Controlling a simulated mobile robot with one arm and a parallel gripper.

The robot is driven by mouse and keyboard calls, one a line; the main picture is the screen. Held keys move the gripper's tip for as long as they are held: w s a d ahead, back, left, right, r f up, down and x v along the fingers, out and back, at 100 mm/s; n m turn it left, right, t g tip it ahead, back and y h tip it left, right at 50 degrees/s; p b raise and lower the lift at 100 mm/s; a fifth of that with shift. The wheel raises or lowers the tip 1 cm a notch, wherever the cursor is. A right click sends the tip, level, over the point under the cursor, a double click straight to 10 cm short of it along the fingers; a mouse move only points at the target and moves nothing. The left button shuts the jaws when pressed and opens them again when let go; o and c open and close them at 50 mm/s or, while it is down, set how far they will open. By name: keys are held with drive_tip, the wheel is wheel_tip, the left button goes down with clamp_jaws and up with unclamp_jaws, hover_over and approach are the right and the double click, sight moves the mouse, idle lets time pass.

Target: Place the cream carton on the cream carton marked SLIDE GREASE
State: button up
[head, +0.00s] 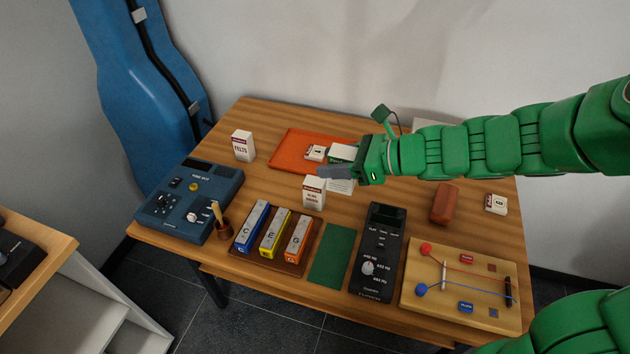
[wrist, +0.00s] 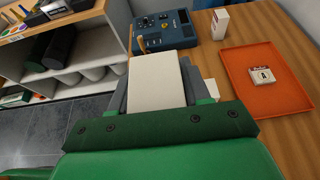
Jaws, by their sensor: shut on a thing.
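My gripper (head: 322,174) is shut on a cream carton; in the wrist view the carton (wrist: 157,82) shows a plain pale face between the two grey fingers. In the head view a cream carton (head: 314,195) with a dark red band and two small lines of print is upright at the fingertips, its top partly covered by a finger. I cannot tell whether it is the held carton or one standing close under it, nor read its print surely. Another cream carton (head: 243,147), seemingly marked FELTS, stands at the back left; it also shows in the wrist view (wrist: 220,23).
An orange tray (head: 285,155) holds a small white box (head: 316,152).

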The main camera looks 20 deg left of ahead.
drive_tip(key=s+a+r, duration=0.1)
drive_tip(key=s+r, duration=0.1)
hover_over(308, 180)
drive_tip(key=shift+f, duration=6.65)
drive_tip(key=shift+f, duration=0.1)
drive_tip(key=o, duration=1.1)
drive_tip(key=shift+d, duration=0.25)
drive_tip(key=v, duration=1.1)
drive_tip(key=shift+w+d+r, duration=0.1)
drive_tip(key=shift+d+r, duration=0.1)
drive_tip(key=shift+d, duration=0.1)
